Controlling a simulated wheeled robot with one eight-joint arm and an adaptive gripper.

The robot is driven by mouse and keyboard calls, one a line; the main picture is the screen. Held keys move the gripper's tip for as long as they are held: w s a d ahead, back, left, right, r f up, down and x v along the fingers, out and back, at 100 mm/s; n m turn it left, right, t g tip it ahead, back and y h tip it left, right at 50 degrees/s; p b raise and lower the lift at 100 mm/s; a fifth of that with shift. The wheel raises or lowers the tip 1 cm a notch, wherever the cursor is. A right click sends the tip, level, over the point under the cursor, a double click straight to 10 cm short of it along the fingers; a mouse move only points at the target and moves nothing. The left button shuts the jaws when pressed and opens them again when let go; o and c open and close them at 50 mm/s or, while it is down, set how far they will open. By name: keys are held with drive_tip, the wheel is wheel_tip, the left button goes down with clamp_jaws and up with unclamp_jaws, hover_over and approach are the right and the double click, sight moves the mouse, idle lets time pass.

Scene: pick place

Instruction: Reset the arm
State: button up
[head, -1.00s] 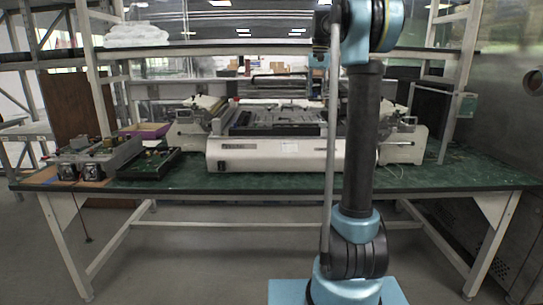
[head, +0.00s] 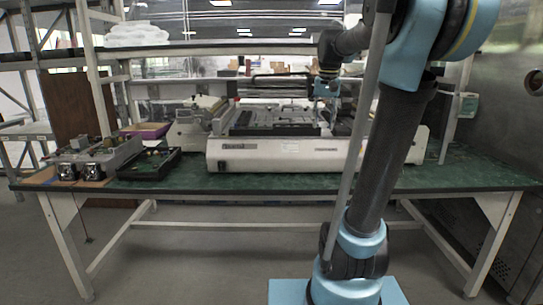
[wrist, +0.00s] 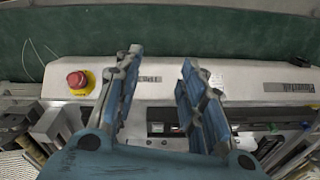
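My arm rises from its blue base and leans to the right in the head view. Its far end bends back left, and my gripper (head: 327,108) hangs pointing down above the right part of the white machine (head: 285,160) on the bench. In the wrist view my gripper (wrist: 162,62) shows two blue fingers spread apart with nothing between them. The machine's pale front panel (wrist: 170,88) lies below the fingers. A red stop button on a yellow base (wrist: 79,81) is left of the fingers.
The machine stands on a green-topped bench (head: 470,172). A black tray (head: 149,163) and a grey device (head: 95,160) sit on the bench's left. A shelf (head: 220,48) crosses above. A metal cabinet (head: 505,130) stands at right. Bare green surface lies at the bench's right end.

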drive_tip(key=s+f+n+t, duration=0.1)
drive_tip(key=s+f+n, duration=0.1)
drive_tip(key=s+f, duration=2.3)
drive_tip(key=shift+f+n, duration=0.3)
drive_tip(key=shift+f, duration=0.55)
